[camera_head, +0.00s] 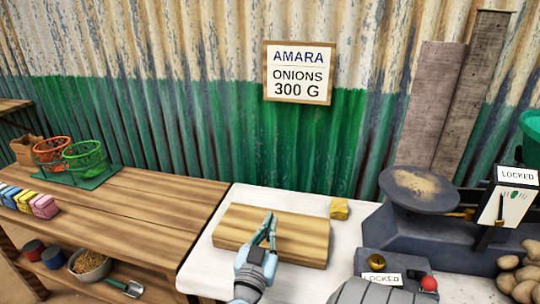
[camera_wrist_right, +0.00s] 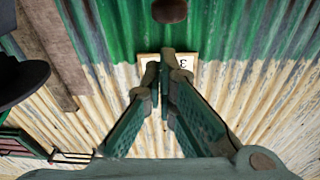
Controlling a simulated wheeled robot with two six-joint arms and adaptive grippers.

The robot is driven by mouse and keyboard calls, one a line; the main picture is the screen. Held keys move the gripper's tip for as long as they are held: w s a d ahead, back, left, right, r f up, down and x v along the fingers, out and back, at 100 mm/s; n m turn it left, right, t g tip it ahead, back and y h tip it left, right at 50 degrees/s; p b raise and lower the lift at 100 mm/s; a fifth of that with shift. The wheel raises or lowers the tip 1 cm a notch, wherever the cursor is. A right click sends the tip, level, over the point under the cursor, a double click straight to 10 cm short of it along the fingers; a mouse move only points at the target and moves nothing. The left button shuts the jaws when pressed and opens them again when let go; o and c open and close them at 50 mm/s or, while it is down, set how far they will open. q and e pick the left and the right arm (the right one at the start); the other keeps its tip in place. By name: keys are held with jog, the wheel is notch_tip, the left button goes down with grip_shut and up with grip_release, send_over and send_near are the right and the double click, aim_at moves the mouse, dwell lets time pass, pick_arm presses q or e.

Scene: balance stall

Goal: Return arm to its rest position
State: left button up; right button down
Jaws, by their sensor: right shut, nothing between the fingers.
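My right gripper (camera_head: 268,222) is in the head view, its arm coming in from the bottom centre. Its green fingers are shut with nothing between them, and in the picture they lie over the wooden board (camera_head: 300,229) on the white table top. In the right wrist view the fingertips (camera_wrist_right: 165,62) come together in front of the corrugated wall, partly covering the sign. My left gripper is not in view.
A dark scale with a round pan (camera_head: 420,187) and "LOCKED" labels stands at the right, beside potatoes (camera_head: 522,277). A yellow block (camera_head: 339,209) sits behind the board. The wooden bench (camera_head: 150,205) has bare room. A sign (camera_head: 298,73) reads "AMARA ONIONS 300 G".

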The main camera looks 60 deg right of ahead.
notch_tip(320, 180, up, 9)
